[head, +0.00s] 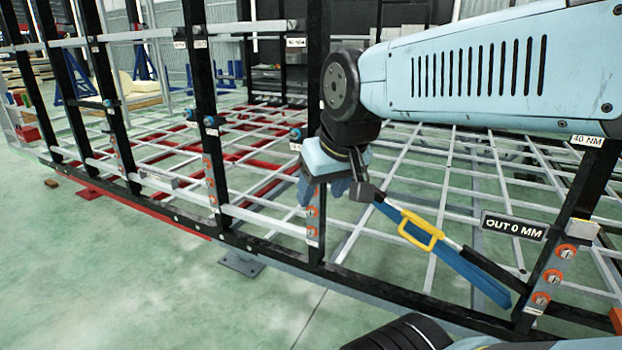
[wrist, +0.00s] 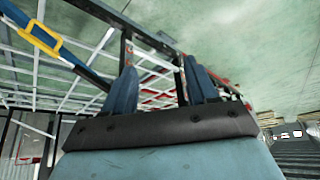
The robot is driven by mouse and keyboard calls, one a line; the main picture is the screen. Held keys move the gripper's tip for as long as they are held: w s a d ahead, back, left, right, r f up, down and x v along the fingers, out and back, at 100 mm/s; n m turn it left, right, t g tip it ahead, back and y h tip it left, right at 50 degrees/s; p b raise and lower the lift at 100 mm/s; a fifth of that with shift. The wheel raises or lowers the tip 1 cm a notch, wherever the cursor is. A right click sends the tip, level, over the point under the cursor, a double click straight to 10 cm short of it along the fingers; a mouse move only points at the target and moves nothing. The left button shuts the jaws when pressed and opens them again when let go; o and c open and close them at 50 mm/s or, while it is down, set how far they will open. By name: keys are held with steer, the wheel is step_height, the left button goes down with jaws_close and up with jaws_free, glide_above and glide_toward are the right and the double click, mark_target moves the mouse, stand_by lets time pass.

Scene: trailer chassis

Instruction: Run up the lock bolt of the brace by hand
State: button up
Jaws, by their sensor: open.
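The brace (head: 455,262) is a blue bar with a yellow handle (head: 421,230), running slantwise from a dark grey upper end down to the foot of the right-hand black post. It also shows at the upper left of the wrist view (wrist: 78,62). The lock bolt cannot be made out clearly. My gripper (head: 322,192) points down beside a black post, just left of the brace's upper end. Its two blue fingers stand apart in the wrist view (wrist: 160,82), with nothing visibly held between them. In the head view my gripper partly hides the post.
A sign reading "OUT 0 MM" (head: 514,226) is by the right post (head: 568,215), which carries orange-ringed bolts (head: 553,276). Black posts and pale rails form the frame, with a white and red grid inside. The green floor (head: 130,270) at front left is mostly clear.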

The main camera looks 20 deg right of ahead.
steer(key=w+d+f+n+g+y, duration=0.15)
steer(key=w+f+n, duration=0.25)
steer(key=w+f, duration=1.35)
steer(key=w+d+f+n+g+h, duration=0.1)
steer(key=w+d+f+n+h, duration=0.25)
steer(key=f, duration=0.45)
steer(key=w+d+f+n+h, duration=0.3)
steer(key=w+d+f, duration=0.15)
steer(key=f, duration=0.35)
steer(key=w+d+r+n+t+h, duration=0.1)
steer(key=w+d+n+t+h, duration=0.1)
steer(key=w+d+n+h, duration=0.3)
steer(key=w+a+r+n+t+h, duration=0.2)
steer(key=w+r+n+t+h, duration=0.3)
steer(key=r+n, duration=0.4)
steer(key=w+d+m, duration=0.1)
steer(key=w+d, duration=0.7)
steer(key=d, duration=0.3)
steer(key=shift+w+r+t+y, duration=0.3)
steer(key=shift+w+r+t, duration=0.1)
steer(key=shift+r+t, duration=0.05)
